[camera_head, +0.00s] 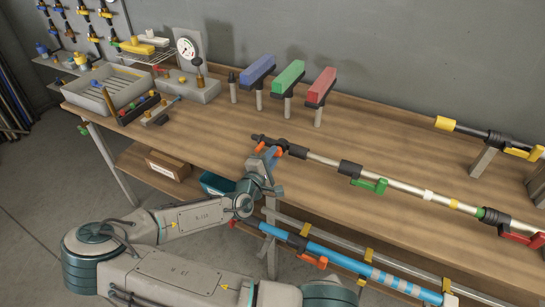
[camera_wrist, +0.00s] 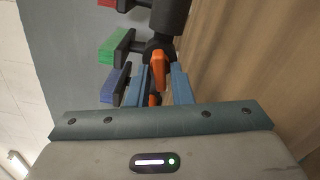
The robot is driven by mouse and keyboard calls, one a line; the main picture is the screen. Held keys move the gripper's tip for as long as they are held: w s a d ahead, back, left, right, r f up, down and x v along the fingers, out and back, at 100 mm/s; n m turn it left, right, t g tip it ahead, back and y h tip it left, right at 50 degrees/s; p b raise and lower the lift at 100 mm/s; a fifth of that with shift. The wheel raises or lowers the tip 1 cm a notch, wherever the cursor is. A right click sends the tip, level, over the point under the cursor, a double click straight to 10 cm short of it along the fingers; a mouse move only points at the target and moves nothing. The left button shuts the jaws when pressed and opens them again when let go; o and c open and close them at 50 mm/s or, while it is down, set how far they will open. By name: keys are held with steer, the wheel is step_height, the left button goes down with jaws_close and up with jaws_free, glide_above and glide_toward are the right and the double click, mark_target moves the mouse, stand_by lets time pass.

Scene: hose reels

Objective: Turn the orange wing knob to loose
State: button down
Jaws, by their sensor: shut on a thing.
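The orange wing knob (camera_wrist: 158,67) sits on a black collar (camera_wrist: 160,48) of a pole. In the wrist view my gripper (camera_wrist: 161,80) has its blue fingers on either side of the knob, shut on it. A second orange bit of the knob (camera_wrist: 153,100) shows lower between the fingers. There the orange knob (camera_head: 261,147) is partly hidden by the fingers.
Green (camera_head: 369,186) and red (camera_head: 522,237) levers sit farther right along the pole. Blue, green (camera_head: 288,77) and red padded stands are behind it. A blue pole (camera_head: 345,259) with an orange lever (camera_head: 310,259) lies below. Trays and a gauge (camera_head: 187,48) are at the left.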

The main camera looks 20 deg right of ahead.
stand_by(0.4)
steer(key=c, duration=1.5)
jaws_free()
steer(key=shift+a, duration=0.1)
steer(key=b+v, duration=0.2)
steer(key=v, duration=1.1)
steer(key=shift+s+a+b, duration=0.25)
steer(key=shift+b, duration=0.15)
